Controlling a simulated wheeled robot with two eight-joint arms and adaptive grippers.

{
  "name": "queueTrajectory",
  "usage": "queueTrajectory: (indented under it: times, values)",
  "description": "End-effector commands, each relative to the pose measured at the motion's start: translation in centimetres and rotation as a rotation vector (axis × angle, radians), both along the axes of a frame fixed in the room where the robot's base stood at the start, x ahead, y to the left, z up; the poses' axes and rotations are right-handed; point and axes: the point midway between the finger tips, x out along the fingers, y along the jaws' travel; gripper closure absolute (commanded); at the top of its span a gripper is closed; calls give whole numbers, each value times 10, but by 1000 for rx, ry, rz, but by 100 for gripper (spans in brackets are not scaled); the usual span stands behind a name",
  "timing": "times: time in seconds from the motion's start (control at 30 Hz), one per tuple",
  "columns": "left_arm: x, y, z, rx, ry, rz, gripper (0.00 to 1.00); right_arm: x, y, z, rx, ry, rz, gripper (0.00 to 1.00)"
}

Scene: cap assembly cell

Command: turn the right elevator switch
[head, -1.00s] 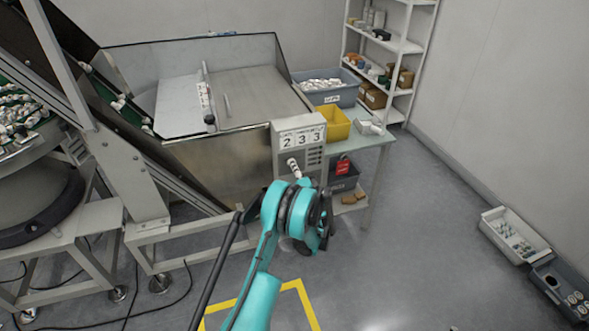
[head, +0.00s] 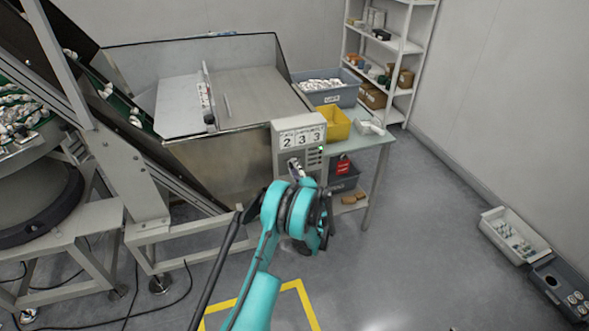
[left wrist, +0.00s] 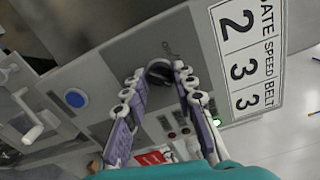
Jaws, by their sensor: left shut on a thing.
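In the head view my left gripper (head: 297,168) is at the box's face, partly behind my teal arm, and the switch is hidden. My right gripper is not in view.
A blue round button (left wrist: 75,99) and a lit green lamp (left wrist: 216,122) are on the box. A yellow bin (head: 333,123) and a grey bin (head: 330,90) stand on the side table.

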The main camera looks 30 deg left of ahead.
Motion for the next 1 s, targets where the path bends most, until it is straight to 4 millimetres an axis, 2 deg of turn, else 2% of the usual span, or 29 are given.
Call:
queueTrajectory:
  times: [0.33, 0.37, 0.4, 0.77, 1.0]
  values:
    - [0, 0, 0, 2, 2, -1, 100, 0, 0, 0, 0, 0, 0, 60]
    - [0, 0, 0, 2, 2, -1, 66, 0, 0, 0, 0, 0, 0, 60]
    - [0, 0, 0, 2, 2, -1, 55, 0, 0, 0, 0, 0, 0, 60]
    - [-2, -4, 0, 1, 2, -1, 54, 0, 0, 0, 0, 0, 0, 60]
    - [-26, -33, 0, 1, 1, -4, 54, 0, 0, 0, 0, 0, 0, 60]
